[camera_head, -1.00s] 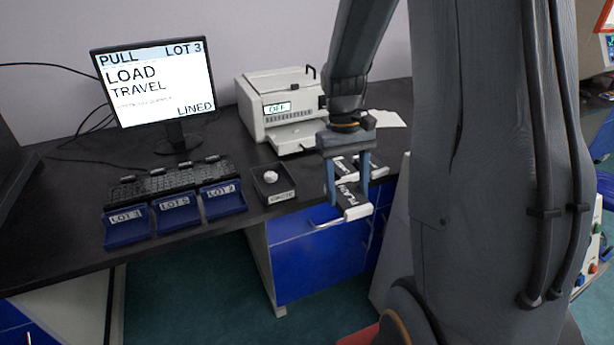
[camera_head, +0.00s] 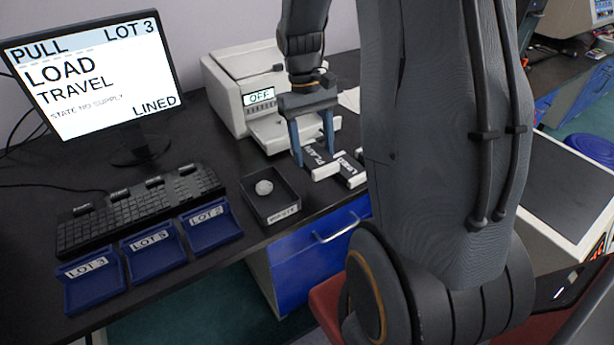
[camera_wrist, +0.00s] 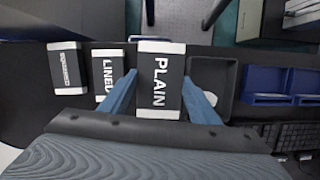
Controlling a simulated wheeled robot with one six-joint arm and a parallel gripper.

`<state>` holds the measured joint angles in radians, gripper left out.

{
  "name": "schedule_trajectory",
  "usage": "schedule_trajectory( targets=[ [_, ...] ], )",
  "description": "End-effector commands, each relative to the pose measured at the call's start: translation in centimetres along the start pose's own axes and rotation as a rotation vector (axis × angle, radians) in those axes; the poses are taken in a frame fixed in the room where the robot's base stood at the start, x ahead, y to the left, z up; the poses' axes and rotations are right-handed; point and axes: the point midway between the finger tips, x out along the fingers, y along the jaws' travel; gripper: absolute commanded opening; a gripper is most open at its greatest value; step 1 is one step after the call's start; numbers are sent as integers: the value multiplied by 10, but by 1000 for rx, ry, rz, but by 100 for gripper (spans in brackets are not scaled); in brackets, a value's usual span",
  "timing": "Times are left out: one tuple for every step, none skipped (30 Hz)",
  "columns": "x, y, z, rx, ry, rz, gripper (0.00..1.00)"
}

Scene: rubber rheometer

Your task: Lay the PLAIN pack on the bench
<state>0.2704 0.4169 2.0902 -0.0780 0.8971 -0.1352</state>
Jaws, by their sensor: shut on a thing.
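My gripper (camera_head: 312,150) is shut on the PLAIN pack (camera_head: 318,158), a black pack with white ends and white lettering. In the wrist view the PLAIN pack (camera_wrist: 160,85) lies between the two blue fingers and looks larger than its neighbours. It is low over the black bench (camera_head: 225,160); whether it touches the bench I cannot tell. The similar LINED pack (camera_wrist: 107,75) lies on the bench beside it, partly behind a finger. It also shows in the head view (camera_head: 348,172), partly behind my arm.
A third pack (camera_wrist: 68,68) lies beyond the LINED one. A black tray (camera_head: 272,213) holding a white lump is close to the PLAIN pack. A white machine reading OFF (camera_head: 225,90) stands behind. Blue lot trays (camera_head: 152,250), a keyboard (camera_head: 130,207) and a monitor (camera_head: 90,80) are left.

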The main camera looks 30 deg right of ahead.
Motion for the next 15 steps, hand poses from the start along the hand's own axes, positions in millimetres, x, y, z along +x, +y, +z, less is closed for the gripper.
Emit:
schedule_trajectory(
  targets=[
    [8, 0, 0, 0, -6, -1, 30],
    [14, 0, -2, -1, -6, -1, 30],
    [21, -1, -3, 0, -7, -1, 30],
    [26, -1, -5, 0, -6, -1, 30],
    [30, -1, -6, 0, -6, -1, 30],
    [36, -1, -8, 0, -5, -1, 30],
    [39, -1, -9, 0, -5, -1, 30],
    [42, -1, -10, 0, -4, -1, 30],
    [45, -1, -11, 0, -3, 0, 30],
    [46, -1, -12, 0, -3, 0, 30],
    [48, -1, -12, 0, -2, 0, 30],
    [51, -1, -13, 0, -3, 0, 30],
    [53, -1, -13, 0, -4, 0, 30],
    [57, -1, -14, 0, -4, 0, 30],
    [62, -1, -15, -1, -5, 0, 30]
  ],
)
